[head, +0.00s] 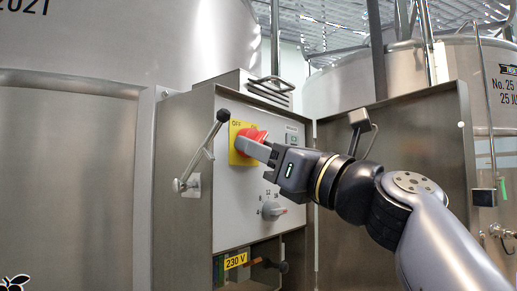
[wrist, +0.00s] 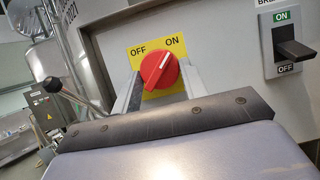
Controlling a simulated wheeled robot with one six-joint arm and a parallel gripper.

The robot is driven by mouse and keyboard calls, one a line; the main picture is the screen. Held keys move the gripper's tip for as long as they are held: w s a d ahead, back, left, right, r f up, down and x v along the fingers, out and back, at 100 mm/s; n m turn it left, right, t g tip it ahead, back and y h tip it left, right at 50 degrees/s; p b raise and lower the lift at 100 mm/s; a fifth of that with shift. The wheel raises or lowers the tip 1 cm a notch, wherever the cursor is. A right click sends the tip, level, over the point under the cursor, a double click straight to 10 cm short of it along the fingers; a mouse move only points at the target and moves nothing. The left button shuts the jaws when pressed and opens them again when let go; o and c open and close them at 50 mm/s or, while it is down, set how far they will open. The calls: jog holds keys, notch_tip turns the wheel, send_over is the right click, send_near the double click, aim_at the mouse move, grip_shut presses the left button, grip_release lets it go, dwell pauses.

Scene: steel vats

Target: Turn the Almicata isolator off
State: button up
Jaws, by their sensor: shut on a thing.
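The isolator is a red rotary knob (head: 252,137) on a yellow plate (head: 235,160), on the grey panel of an open steel cabinet. In the wrist view the red knob (wrist: 158,70) sits before the yellow plate (wrist: 144,45), marked OFF at left and ON at right. The knob's white line tilts up and right, toward ON. My gripper (head: 264,148) reaches in from the right and is shut on the knob. In the wrist view its fingers flank the knob's lower part. I cannot read the name Almicata on the plate.
A black breaker lever (wrist: 295,50) sits right of the knob. A grey dial (head: 272,210) and a 230 V label (head: 235,261) are below. A ball-ended lever (head: 203,152) sticks out at left. The cabinet door (head: 405,130) stands open at right. Steel vats (head: 70,180) stand around.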

jog(key=c, duration=0.4)
jog(key=shift+n, duration=0.5)
jog(key=n+g, duration=0.3)
jog(key=n, duration=0.4)
jog(key=n+g, duration=0.3)
jog(key=n, duration=0.4)
jog(key=w+r+n+g, duration=0.1)
jog(key=n+g, duration=0.2)
jog(key=n, duration=0.4)
jog(key=shift+d+n+y, duration=0.3)
jog(key=shift+d+y, duration=0.1)
jog(key=o, duration=1)
